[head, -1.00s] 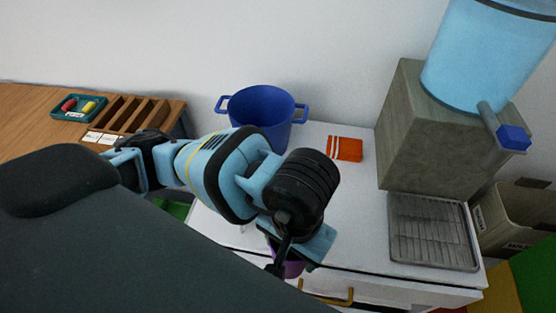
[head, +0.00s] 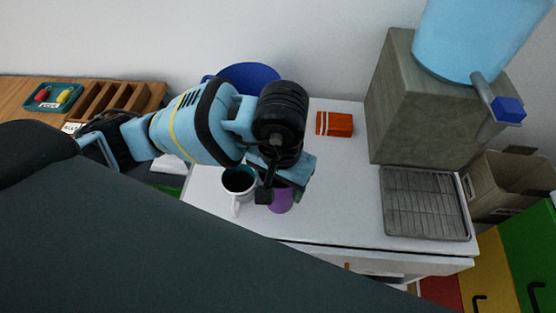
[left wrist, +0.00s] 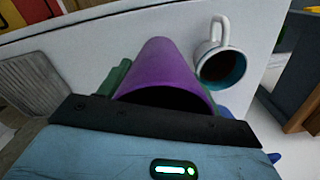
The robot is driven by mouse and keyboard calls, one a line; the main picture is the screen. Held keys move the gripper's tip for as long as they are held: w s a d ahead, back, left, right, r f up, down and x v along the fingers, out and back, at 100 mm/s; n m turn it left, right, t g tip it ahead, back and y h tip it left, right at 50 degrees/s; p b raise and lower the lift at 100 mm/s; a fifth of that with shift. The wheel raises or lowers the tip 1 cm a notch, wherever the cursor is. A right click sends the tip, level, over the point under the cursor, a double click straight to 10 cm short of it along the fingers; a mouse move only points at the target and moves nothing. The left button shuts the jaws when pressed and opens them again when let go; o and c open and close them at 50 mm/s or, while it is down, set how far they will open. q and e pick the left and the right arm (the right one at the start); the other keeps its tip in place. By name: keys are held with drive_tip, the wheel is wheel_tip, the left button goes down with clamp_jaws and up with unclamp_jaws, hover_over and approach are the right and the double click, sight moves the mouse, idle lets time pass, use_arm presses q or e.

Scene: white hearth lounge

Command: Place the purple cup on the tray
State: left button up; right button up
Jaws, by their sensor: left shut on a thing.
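The purple cup (head: 281,198) is at my left gripper (head: 276,180), above or on the white cabinet top; I cannot tell whether its base touches. In the left wrist view the purple cup (left wrist: 163,72) sits between the green fingers of my left gripper (left wrist: 158,78), which is shut on it. The metal tray (head: 424,204) with a wire grid lies on the cabinet top to the right, in front of the water dispenser. It shows at the left edge of the left wrist view (left wrist: 32,88). My right gripper is not in view.
A white mug (head: 238,187), teal inside with dark contents, stands just left of the purple cup. A blue pot (head: 243,76) is partly hidden behind my arm. An orange packet (head: 334,124) lies near the wall. The cabinet top between cup and tray is clear.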

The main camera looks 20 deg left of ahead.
use_arm(q)
drive_tip(key=w+a, duration=0.2)
drive_tip(key=w, duration=0.4)
drive_tip(key=shift+a+f, duration=0.25)
drive_tip(key=shift+a, duration=0.1)
drive_tip(key=shift+w+a+f+p, duration=0.1)
drive_tip(key=shift+w+f+p, duration=0.1)
drive_tip(key=shift+f, duration=0.7)
drive_tip(key=shift+w+a+f+p, duration=0.1)
drive_tip(key=shift+f+p, duration=0.1)
drive_tip(key=shift+f, duration=0.7)
drive_tip(key=shift+f, duration=0.2)
drive_tip(key=o, duration=1)
drive_tip(key=shift+r, duration=0.1)
